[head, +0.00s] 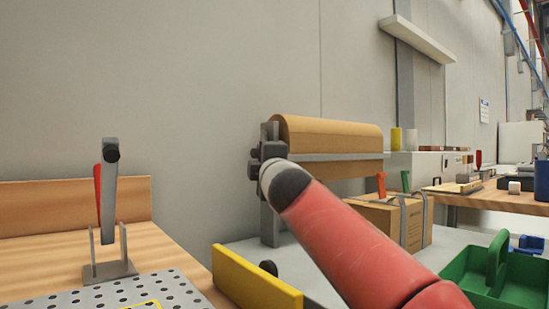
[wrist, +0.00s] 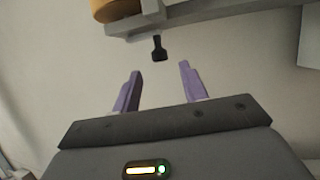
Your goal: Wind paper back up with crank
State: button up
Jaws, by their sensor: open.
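The brown paper roll (head: 330,133) sits on a grey stand (head: 270,225), with a grey bar across its front and paper hanging below the bar. In the wrist view, part of the roll (wrist: 112,10) shows at the top, beside a grey bar (wrist: 215,12). A small black handle (wrist: 158,47), apparently the crank's, hangs below the bar. My gripper (wrist: 160,68) is open and empty, its two purple fingers apart. The handle appears beyond the fingertips, roughly between them in the picture; no contact is visible. In the head view my arm covers part of the stand, and my fingers cannot be made out.
A cardboard box (head: 388,218) stands below and right of the roll. A green tote (head: 492,268) is at the lower right. A yellow panel (head: 254,283) stands at the front. A wooden bench (head: 165,248) with an upright grey lever (head: 109,195) is at the left.

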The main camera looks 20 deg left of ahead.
aim_at(256, 153)
jog(key=p+x, duration=0.5)
jog(key=x, duration=0.1)
jog(key=shift+w+a+r, duration=0.2)
jog(key=shift+w+a, duration=0.05)
jog(key=shift+w+a+f+p, duration=0.1)
jog(key=shift+w+a+p, duration=0.25)
jog(key=shift+p, duration=0.1)
jog(key=shift+d, duration=0.1)
grip_shut()
jog(key=p, duration=0.1)
jog(key=r+p, duration=0.1)
jog(key=p, duration=0.1)
jog(key=shift+d+r+g+h, duration=0.1)
jog(key=shift+d+g+h, duration=0.15)
jog(key=shift+g+h, duration=0.15)
jog(key=c, duration=0.9)
grip_release()
jog(key=shift+d+n+p, duration=0.1)
jog(key=shift+n+p, duration=0.2)
jog(key=shift+p, duration=0.7)
jog(key=shift+s+d+g+h+p, duration=0.15)
jog(key=shift+g+h+p, duration=0.35)
jog(key=shift+g, duration=0.1)
jog(key=shift+s+d+n+g+h, duration=0.25)
jog(key=shift+d+n+g+h, duration=0.1)
jog(key=shift+n+g+h, duration=0.3)
